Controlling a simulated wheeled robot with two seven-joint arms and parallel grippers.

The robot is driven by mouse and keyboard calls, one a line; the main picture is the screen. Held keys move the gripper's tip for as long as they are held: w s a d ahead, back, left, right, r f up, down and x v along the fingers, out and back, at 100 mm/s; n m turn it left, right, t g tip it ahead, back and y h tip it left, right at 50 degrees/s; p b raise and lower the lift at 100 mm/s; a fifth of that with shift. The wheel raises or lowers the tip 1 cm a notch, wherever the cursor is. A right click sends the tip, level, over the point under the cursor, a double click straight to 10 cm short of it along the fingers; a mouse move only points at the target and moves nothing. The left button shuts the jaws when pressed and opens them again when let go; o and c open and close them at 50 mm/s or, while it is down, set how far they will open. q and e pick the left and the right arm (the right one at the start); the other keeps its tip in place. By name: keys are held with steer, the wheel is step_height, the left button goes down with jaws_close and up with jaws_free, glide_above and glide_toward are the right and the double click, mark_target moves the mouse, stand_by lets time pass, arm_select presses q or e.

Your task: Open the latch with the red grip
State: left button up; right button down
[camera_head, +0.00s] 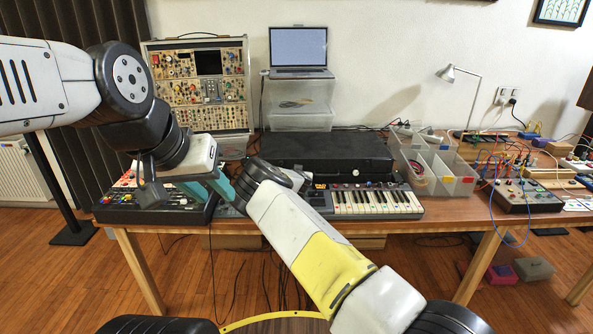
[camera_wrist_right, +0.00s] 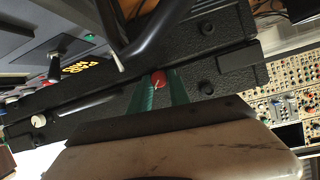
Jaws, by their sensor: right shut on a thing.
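The black case (camera_head: 325,150) lies shut on the table behind the keyboard. In the right wrist view, the case (camera_wrist_right: 222,75) fills the middle and the red grip (camera_wrist_right: 158,79) of a latch sits at its edge. My right gripper (camera_wrist_right: 159,88) has its green fingers on either side of the red grip and is shut on it. In the head view, my right arm's dark wrist hides this gripper and the latch. My left gripper (camera_head: 207,190) is left of the right wrist, above the mixer, with its teal fingers apart and nothing seen between them.
A keyboard (camera_head: 375,202) lies in front of the case and a mixer (camera_head: 150,208) to its left. A modular synth rack (camera_head: 203,85) stands behind. A laptop (camera_head: 299,50) rests on clear boxes (camera_head: 300,118). Divided bins (camera_head: 440,172) and cabled gear (camera_head: 525,195) occupy the right.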

steer(key=shift+a+f+n+t+h, duration=0.2)
steer(key=shift+n+t+h, duration=0.3)
steer(key=shift+n+h, duration=1.2)
steer(key=shift+a+f+n+t+h, duration=0.15)
steer(key=shift+n+t+h, duration=0.4)
steer(key=shift+n, duration=2.15)
steer(key=shift+a+f+n+t+h, duration=0.2)
steer(key=shift+n+t+h, duration=0.25)
steer(key=shift+n+h, duration=1.25)
steer(key=shift+n+y, duration=0.45)
steer(key=shift+n, duration=0.25)
steer(key=c, duration=1.2)
jaws_free()
steer(key=shift+c, duration=0.2)
steer(key=shift+r, duration=0.1)
